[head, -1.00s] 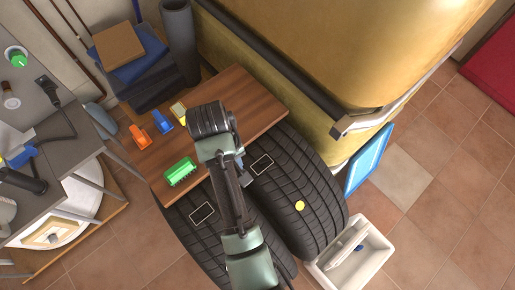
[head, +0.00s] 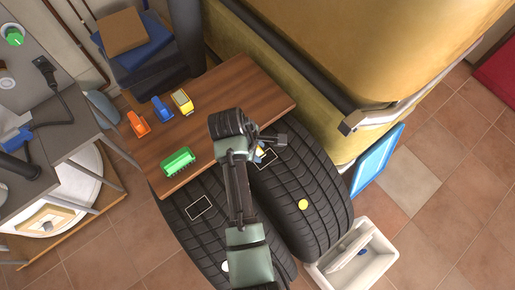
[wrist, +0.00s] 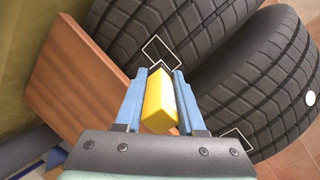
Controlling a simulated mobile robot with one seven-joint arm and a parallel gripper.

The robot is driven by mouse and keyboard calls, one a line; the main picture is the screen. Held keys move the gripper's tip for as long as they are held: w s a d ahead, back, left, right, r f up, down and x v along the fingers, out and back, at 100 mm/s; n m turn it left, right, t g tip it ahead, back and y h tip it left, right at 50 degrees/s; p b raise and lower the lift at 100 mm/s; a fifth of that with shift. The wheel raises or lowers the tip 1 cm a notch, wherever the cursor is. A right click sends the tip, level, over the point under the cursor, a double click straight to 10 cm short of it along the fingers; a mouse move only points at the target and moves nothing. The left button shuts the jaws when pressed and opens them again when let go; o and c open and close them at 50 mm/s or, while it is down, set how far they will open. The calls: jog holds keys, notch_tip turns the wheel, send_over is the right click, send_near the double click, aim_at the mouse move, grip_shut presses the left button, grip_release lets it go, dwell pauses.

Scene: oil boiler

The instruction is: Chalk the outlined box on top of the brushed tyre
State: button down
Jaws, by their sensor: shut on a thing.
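Two dark tyres stand side by side. The right tyre (head: 318,190) bears a white outlined box (head: 267,160) and a yellow dot; the left tyre (head: 215,235) bears another outlined box (head: 199,207) and a white dot. Which tyre is brushed I cannot tell. My gripper (wrist: 160,72) is shut on a yellow block (wrist: 158,103), held between its blue fingers. In the head view my gripper (head: 261,148) is at the right tyre's box, covering its upper part. In the wrist view this box (wrist: 161,51) lies just beyond the fingertips. Whether the block touches the tyre I cannot tell.
A wooden board (head: 225,95) beside the tyres carries a green brush-like thing (head: 178,161) and orange, blue and yellow items. The yellow tank (head: 245,50) stands close behind the right tyre. A white tray (head: 330,272) is at the lower right.

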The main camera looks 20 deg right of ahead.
jog(key=shift+r+p, duration=0.15)
jog(key=shift+p, duration=0.35)
jog(key=shift+f+b, duration=1.45)
jog(key=shift+f, duration=0.95)
jog(key=shift+f, duration=0.7)
jog(key=shift+d, duration=0.15)
